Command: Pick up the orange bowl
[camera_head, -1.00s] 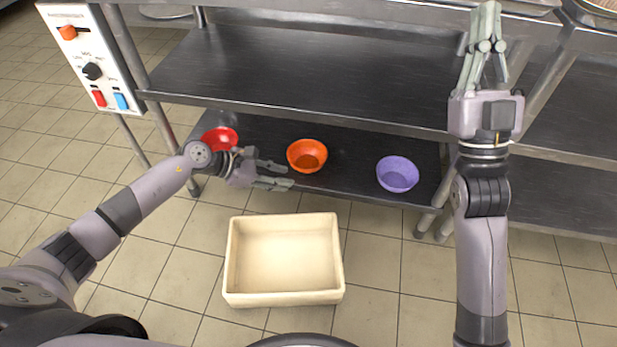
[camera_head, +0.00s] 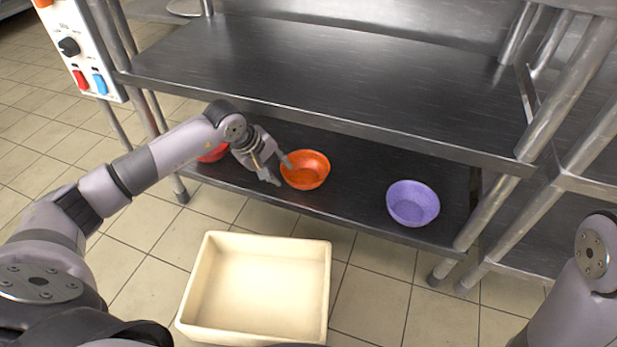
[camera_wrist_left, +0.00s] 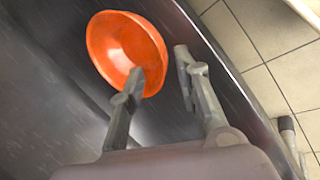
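The orange bowl (camera_head: 306,170) sits upright and empty on the lower dark shelf. My left gripper (camera_head: 280,172) is just left of it in the head view, with its fingers pointing toward the bowl's near-left rim. In the left wrist view the orange bowl (camera_wrist_left: 122,48) lies ahead of the fingers. The left gripper (camera_wrist_left: 158,62) is open there, with a gap between its fingertips. One fingertip overlaps the bowl's rim in that view; I cannot tell whether it touches. My right gripper is outside the views; only part of its arm shows at the right edge.
A purple bowl (camera_head: 412,204) stands to the right on the lower shelf (camera_head: 355,190). A red bowl (camera_head: 214,153) is partly hidden behind my left arm. The upper shelf (camera_head: 330,85) overhangs the bowls. A cream bin (camera_head: 262,290) stands on the tiled floor in front.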

